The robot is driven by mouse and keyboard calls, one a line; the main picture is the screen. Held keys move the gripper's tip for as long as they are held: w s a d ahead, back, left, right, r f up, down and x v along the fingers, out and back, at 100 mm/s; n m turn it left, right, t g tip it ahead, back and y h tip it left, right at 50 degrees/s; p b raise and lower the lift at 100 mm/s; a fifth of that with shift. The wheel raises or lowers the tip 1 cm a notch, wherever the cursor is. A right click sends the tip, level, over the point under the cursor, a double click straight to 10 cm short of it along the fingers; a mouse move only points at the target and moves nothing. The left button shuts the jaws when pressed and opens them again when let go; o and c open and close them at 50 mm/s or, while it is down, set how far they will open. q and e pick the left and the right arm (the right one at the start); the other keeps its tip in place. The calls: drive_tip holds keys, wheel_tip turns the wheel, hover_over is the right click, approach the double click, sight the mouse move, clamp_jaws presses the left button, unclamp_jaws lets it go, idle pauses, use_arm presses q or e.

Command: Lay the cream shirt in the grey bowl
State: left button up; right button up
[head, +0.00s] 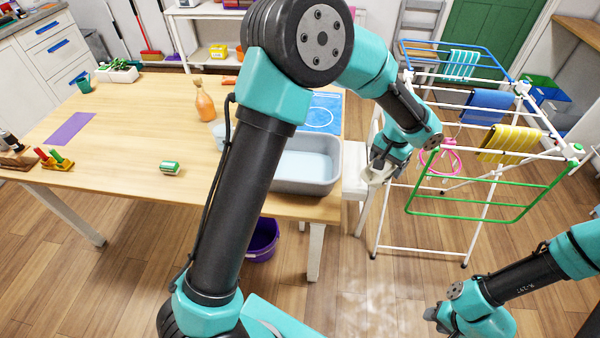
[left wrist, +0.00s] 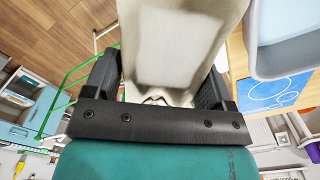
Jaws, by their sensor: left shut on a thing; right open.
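The cream shirt (left wrist: 182,45) is pinched between the fingers of my left gripper (left wrist: 158,90) and fills the middle of the left wrist view. In the head view, my left gripper (head: 382,165) is just right of the table's right edge, beside the drying rack, with a small bit of the shirt (head: 377,177) showing under it. The grey bowl (head: 315,186) is a rectangular basin on the table's right end, left of that gripper and partly hidden by my left arm. It also shows in the left wrist view (left wrist: 254,40). My right gripper (head: 433,314) is low at the bottom right, empty and open.
The drying rack (head: 470,205) holds blue, yellow and teal cloths and a pink hanger (head: 452,158). A white seat (head: 354,184) stands by the table (head: 120,150). An orange spray bottle (head: 204,105) is behind my arm. A purple bucket (head: 262,243) is under the table.

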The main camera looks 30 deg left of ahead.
use_arm(q)
drive_tip(key=w+a+f+n, duration=0.25)
drive_tip(key=a+n, duration=0.55)
drive_tip(key=a, duration=0.6)
drive_tip(key=n, duration=0.9)
hover_over(297, 172)
wheel_tip(297, 172, down, 4)
drive_tip(key=shift+f, duration=0.1)
drive_tip(key=shift+f, duration=3.15)
drive_tip(key=shift+f, duration=1.85)
drive_tip(key=shift+f, duration=0.15)
